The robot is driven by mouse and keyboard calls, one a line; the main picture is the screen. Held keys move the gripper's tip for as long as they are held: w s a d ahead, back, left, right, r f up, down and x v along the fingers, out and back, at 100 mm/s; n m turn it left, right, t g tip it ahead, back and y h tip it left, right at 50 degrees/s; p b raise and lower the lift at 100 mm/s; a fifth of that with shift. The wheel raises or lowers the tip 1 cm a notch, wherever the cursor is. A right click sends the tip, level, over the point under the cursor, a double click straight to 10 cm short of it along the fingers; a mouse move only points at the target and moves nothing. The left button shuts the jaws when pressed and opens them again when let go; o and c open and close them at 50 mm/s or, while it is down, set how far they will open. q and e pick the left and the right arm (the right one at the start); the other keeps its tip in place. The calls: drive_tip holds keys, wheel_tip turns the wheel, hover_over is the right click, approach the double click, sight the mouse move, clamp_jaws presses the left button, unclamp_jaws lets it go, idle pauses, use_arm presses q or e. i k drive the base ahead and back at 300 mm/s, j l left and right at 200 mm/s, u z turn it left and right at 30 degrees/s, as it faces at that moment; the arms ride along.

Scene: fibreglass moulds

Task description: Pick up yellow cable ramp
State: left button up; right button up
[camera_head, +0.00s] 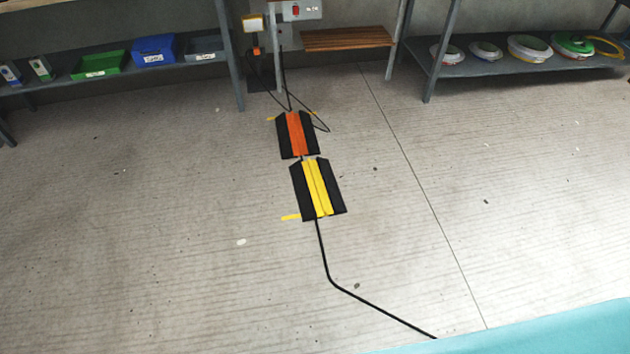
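The yellow cable ramp (318,189) lies on the floor near the middle of the head view. It has black sloped sides and a yellow centre strip. A black cable (323,254) comes out at its near end and runs toward the lower right.
An orange cable ramp (297,134) lies just beyond, nearly end to end. Shelves with bins (99,65) stand at back left, and a shelf with coiled hoses (529,49) at back right. A teal surface (560,331) fills the lower right corner. Floor on both sides is mostly clear.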

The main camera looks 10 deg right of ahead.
sight(317, 191)
drive_tip(key=i+l+z, duration=0.1)
drive_tip(key=i+z, duration=0.15)
drive_tip(key=z, duration=0.15)
drive_tip(key=i+z, duration=0.35)
drive_tip(key=i+l+z, duration=0.15)
drive_tip(key=i+z, duration=0.35)
drive_tip(key=i+j+z, duration=0.1)
drive_tip(key=i+z, duration=0.4)
drive_tip(key=i+u, duration=0.1)
drive_tip(key=i, duration=0.6)
drive_tip(key=i+l+u, duration=0.1)
drive_tip(key=i, duration=0.6)
drive_tip(key=i+l+u, duration=0.1)
drive_tip(key=i+u, duration=0.3)
drive_tip(key=i, duration=0.15)
drive_tip(key=i+l+u, duration=0.2)
drive_tip(key=i+u, duration=0.25)
drive_tip(key=i+l+u, duration=0.4)
drive_tip(key=i+l, duration=0.05)
drive_tip(key=i, duration=0.1)
